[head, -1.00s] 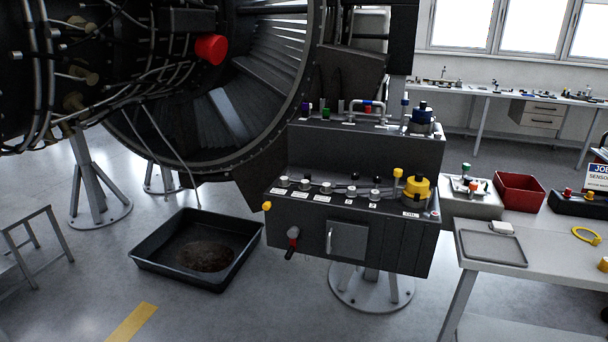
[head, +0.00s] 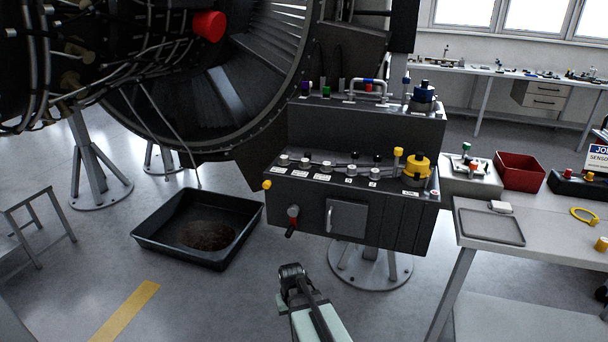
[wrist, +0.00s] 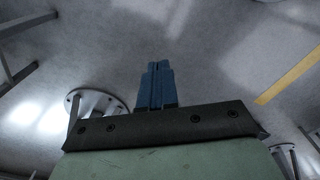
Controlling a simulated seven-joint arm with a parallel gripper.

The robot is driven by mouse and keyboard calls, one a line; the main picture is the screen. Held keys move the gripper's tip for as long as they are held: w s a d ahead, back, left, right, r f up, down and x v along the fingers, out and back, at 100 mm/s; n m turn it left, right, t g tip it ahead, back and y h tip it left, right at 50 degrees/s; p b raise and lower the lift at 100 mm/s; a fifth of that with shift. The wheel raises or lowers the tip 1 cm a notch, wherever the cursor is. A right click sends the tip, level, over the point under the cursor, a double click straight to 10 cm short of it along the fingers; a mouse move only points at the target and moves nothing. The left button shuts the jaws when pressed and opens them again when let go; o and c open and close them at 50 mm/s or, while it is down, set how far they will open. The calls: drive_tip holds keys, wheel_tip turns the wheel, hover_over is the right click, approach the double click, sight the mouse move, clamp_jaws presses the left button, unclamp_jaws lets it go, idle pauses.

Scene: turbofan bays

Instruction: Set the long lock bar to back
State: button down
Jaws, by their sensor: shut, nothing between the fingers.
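The dark console (head: 385,230) stands on a pedestal in front of the engine. I cannot tell for certain which part is the long lock bar. A thin grey bar (head: 340,163) seems to run along the row of labelled knobs on the lower deck. A short lever with a red part (head: 291,225) hangs on the front face, left of a small door with an upright handle (head: 329,218). My arm's end shows low in the head view, in front of and below the console. In the wrist view my gripper's blue fingers (wrist: 157,84) are together and empty, over bare floor.
A black drip tray (head: 170,248) lies on the floor left of the console. A grey workbench (head: 545,245) stands at the right, with a red bin (head: 519,172) behind it. A yellow knob (head: 416,170) and a blue-topped fitting (head: 424,96) rise from the console.

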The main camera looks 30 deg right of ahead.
drive_tip(key=w+d+r+n+t+h, duration=0.1)
drive_tip(key=w+d+r, duration=0.3)
drive_tip(key=r, duration=1.2)
drive_tip(key=w+d+r+n+t, duration=0.3)
drive_tip(key=w+d+r, duration=0.2)
drive_tip(key=w+r, duration=0.6)
drive_tip(key=w+d+r+n+t+h, duration=0.1)
drive_tip(key=w+d+r, duration=0.4)
drive_tip(key=r, duration=1.6)
drive_tip(key=shift+w+r+n+t+h, duration=0.35)
drive_tip(key=shift+w+n+t, duration=0.6)
drive_tip(key=shift+w, duration=0.8)
drive_tip(key=shift+d, duration=0.1)
approach(304, 160)
drive_tip(key=w+f, duration=0.1)
drive_tip(key=f, duration=0.1)
drive_tip(key=w+a+f, duration=0.1)
drive_tip(key=w+f, duration=0.1)
drive_tip(key=shift+w+a+f, duration=0.15)
drive_tip(key=shift+w+f, duration=0.15)
drive_tip(key=shift+w, duration=0.05)
drive_tip(key=shift+w+d+r, duration=0.1)
drive_tip(key=shift+w+d, duration=0.15)
drive_tip(key=shift+d, duration=0.25)
drive_tip(key=shift+w+d+r, duration=0.1)
drive_tip(key=shift+w+d, duration=0.2)
drive_tip(key=shift+d, duration=0.25)
drive_tip(key=shift+w+d+f, duration=0.1)
drive_tip(key=shift+w+d, duration=0.25)
drive_tip(key=shift+d, duration=0.3)
